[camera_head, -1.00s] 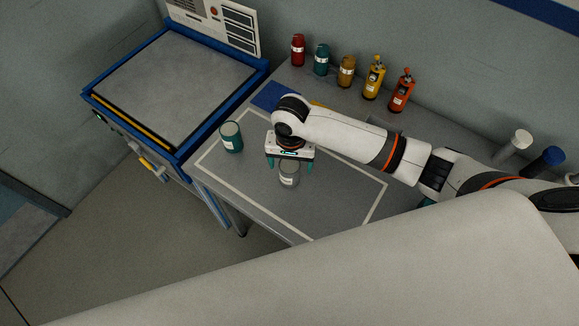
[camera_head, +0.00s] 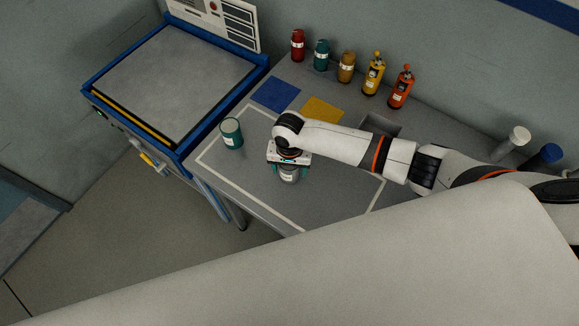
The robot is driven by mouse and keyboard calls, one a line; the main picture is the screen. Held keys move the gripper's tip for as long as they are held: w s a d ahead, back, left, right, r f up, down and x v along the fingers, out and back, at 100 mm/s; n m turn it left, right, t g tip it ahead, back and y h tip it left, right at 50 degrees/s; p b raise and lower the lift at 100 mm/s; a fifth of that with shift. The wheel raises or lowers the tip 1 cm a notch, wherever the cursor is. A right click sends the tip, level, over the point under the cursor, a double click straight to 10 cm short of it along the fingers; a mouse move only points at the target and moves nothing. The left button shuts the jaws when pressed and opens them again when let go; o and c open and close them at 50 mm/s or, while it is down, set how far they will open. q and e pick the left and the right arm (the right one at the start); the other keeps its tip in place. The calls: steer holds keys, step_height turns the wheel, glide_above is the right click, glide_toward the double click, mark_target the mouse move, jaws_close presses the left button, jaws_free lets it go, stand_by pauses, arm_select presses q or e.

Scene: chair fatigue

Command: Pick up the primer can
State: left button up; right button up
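A grey can with a pale label (camera_head: 289,176) stands upright on the table inside the white outlined area. I cannot read its label, so I cannot confirm that it is the primer can. My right gripper (camera_head: 289,170) points down over this can, with one teal finger on its left and one on its right. The fingers look open, and the gripper hides the can's top. A teal can with a pale lid (camera_head: 232,134) stands upright to the left, apart from the gripper. My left gripper is not in view.
Several bottles, including a red one (camera_head: 298,46) and an orange one (camera_head: 401,88), line the table's back. A blue square (camera_head: 275,93) and a yellow square (camera_head: 322,110) lie before them. A blue-framed bench (camera_head: 181,160) stands left.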

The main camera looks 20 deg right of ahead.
steer(key=c, duration=0.9)
steer(key=shift+r, duration=0.15)
